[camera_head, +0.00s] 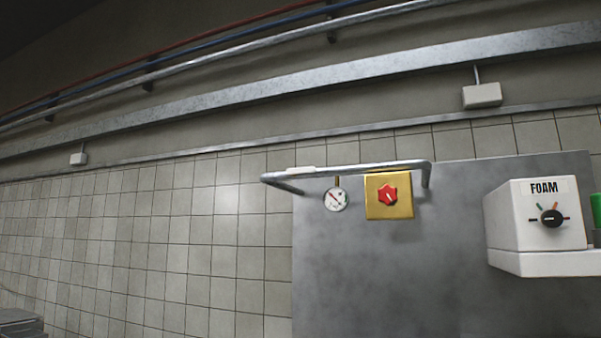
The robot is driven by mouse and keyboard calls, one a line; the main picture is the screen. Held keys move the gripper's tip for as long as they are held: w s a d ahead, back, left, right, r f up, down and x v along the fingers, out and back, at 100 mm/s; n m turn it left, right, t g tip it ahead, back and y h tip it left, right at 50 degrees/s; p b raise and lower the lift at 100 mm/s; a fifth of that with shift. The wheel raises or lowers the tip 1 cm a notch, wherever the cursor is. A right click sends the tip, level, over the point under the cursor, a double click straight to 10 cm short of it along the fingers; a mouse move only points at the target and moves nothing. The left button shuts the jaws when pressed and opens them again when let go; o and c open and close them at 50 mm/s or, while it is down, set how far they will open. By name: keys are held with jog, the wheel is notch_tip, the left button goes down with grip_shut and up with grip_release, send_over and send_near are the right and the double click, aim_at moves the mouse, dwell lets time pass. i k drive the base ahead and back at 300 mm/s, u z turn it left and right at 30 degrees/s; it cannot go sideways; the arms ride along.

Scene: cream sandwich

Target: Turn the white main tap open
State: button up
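No white main tap can be told for certain. A small white piece (300,169) lies along the grey pipe (370,169) near its left end; I cannot tell whether it is a tap handle. A round white gauge (336,200) hangs below the pipe. A red knob (388,195) sits on a square yellow plate (375,211) right of the gauge. My gripper is not in view.
The pipe stands out before a grey metal panel (400,280) on a tiled wall (150,240). A white box marked FOAM (509,222) with a black dial (552,218) juts out at right. A green object (597,209) is cut off at the right edge.

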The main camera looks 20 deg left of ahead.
aim_at(311, 169)
jog(key=u, duration=1.15)
jog(key=k, duration=0.85)
jog(key=z, duration=1)
jog(key=i, duration=0.5)
jog(key=u, duration=0.05)
